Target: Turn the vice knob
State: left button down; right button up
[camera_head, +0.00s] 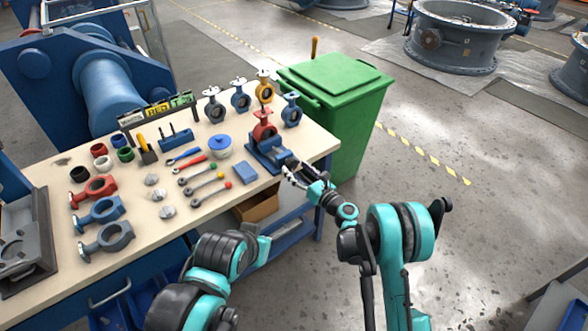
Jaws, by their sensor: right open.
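The blue vice (259,156) sits at the right end of the workbench, near its front edge. A red butterfly valve (264,131) stands upright at the vice's jaws. My right gripper (287,166) is open at the front right side of the vice, where the knob would be. The knob itself is too small and too covered by the gripper to make out, so I cannot tell whether the fingers touch it. My left arm is low in front of the bench. Its gripper cannot be made out clearly.
The bench top (130,175) holds wrenches, loose valve bodies, rings and a blue-lidded tub (220,145). Several coloured valves stand along its back edge. A blue box (245,173) lies left of the vice. A green bin (338,85) stands beyond the bench's right end.

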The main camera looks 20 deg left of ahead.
jog(key=shift+x, duration=1.25)
jog(key=shift+c, duration=0.3)
jog(key=c, duration=1.1)
jog(key=shift+n, duration=0.3)
